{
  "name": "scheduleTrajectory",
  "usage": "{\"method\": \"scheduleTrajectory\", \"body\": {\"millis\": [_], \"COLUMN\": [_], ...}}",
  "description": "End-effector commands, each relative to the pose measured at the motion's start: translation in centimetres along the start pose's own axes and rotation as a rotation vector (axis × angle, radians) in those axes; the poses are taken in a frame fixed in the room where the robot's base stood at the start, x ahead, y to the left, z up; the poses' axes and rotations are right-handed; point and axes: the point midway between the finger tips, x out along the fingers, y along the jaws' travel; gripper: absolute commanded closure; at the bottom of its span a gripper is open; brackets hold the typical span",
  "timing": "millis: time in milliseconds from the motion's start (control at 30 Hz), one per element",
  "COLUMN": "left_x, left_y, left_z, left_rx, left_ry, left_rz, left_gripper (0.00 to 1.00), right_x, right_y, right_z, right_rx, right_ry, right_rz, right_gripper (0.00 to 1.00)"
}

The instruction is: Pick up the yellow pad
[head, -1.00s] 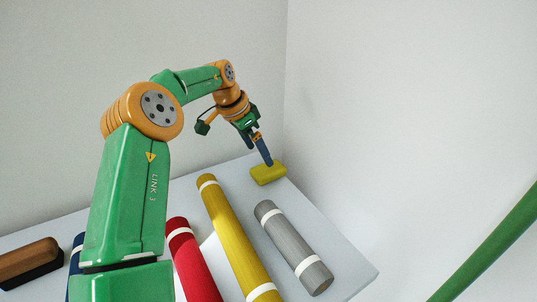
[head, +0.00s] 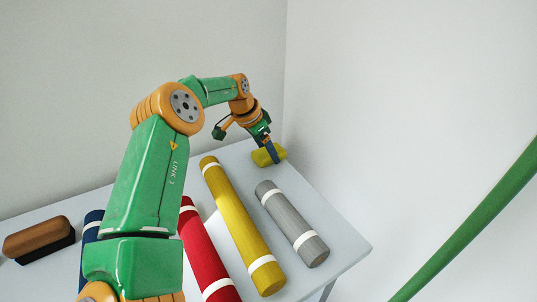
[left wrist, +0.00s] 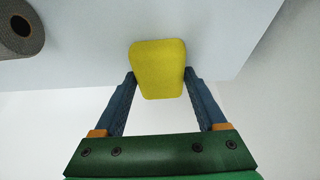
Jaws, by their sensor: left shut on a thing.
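The yellow pad (head: 262,159) is a small block near the far corner of the pale table in the head view. My left gripper (head: 272,156) is shut on it, with a dark blue finger in front of the pad's near side. In the left wrist view the yellow pad (left wrist: 159,68) sits between the two fingertips of the left gripper (left wrist: 160,73), one at each side. I cannot tell whether the pad is clear of the table. My right gripper is not in view.
On the table (head: 340,240) lie a grey roll (head: 290,222), a long yellow roll (head: 238,222), a red roll (head: 205,255), a dark blue roll (head: 92,228) and a brown-topped block (head: 38,241). The grey roll is nearest the pad. White walls stand behind and to the right.

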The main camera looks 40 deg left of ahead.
Motion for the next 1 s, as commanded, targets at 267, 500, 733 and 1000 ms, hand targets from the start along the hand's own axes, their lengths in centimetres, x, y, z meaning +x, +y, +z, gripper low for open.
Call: {"method": "scheduleTrajectory", "body": {"millis": [267, 500, 733, 1000], "left_x": [-0.6, -6.4, -14.5, -16.8], "left_y": [0.0, -0.1, -0.1, 0.0], "left_z": [-0.3, -2.8, -6.0, -7.0], "left_rx": [0.001, 0.002, 0.000, -0.001], "left_ry": [0.000, 0.004, 0.000, -0.001], "left_rz": [-0.001, -0.006, -0.003, 0.000], "left_gripper": [0.79, 0.79, 0.79, 0.79], "right_x": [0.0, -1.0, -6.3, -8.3], "right_y": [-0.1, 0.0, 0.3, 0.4], "right_z": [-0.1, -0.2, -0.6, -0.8], "right_rx": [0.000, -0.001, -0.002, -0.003], "right_ry": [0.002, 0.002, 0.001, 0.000], "right_rz": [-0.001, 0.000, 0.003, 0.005], "right_gripper": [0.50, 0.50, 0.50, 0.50]}}
